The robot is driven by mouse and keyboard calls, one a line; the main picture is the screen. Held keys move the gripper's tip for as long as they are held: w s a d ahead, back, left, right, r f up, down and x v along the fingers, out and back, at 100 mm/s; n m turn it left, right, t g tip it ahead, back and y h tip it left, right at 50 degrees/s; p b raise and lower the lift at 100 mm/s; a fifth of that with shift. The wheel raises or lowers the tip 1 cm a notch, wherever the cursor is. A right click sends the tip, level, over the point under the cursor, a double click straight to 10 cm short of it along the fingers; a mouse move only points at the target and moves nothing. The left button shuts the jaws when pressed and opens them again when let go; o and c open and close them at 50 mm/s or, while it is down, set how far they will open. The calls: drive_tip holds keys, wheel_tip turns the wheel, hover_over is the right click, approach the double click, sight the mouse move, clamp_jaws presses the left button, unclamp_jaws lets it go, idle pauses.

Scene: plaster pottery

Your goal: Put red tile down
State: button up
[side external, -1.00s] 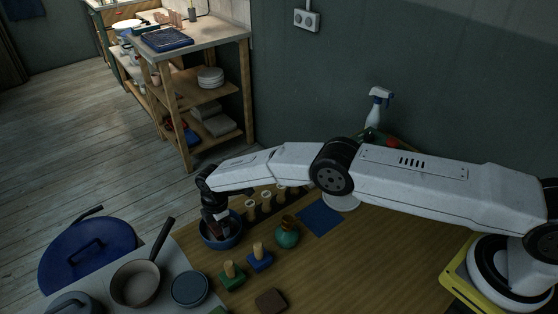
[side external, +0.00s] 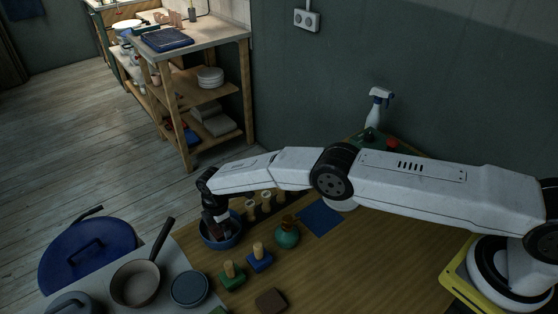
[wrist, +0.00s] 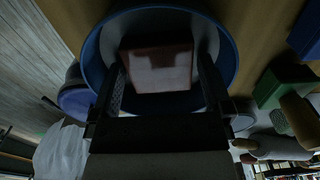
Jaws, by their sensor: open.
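A red tile (wrist: 158,70), with a pale whitish patch over much of its face, is inside a blue bowl (wrist: 229,48) in the wrist view. My gripper (wrist: 163,84) is open and reaches into the bowl, one finger on each side of the tile. Whether either finger touches the tile is too dark to tell. In the side view the blue bowl (side external: 236,239) stands at the table's far left corner. My gripper (side external: 217,230) points down into it there, and the bowl's wall hides its lower end.
A blue square (side external: 320,219) and brown tile (side external: 271,300) lie on the table. A pan (side external: 136,283) is at left.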

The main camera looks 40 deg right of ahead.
drive_tip(key=shift+r, duration=0.1)
wheel_tip(320, 180, up, 12)
idle(0.9)
idle(0.3)
drive_tip(key=shift+r, duration=0.1)
drive_tip(key=s+d+r+m+t, duration=0.1)
drive_tip(key=s+d+r+m, duration=0.4)
drive_tip(key=d, duration=0.3)
drive_tip(key=s+d+r+m, duration=0.4)
drive_tip(key=d+r, duration=0.3)
drive_tip(key=s+d+r+m, duration=0.1)
drive_tip(key=s+d+m, duration=0.3)
drive_tip(key=s, duration=0.5)
drive_tip(key=s+d+r+m+t, duration=0.1)
drive_tip(key=s+d+m, duration=0.4)
drive_tip(key=s, duration=0.5)
drive_tip(key=shift+s+d+t, duration=0.2)
drive_tip(key=shift+d+t, duration=0.05)
drive_tip(key=shift+t, duration=0.05)
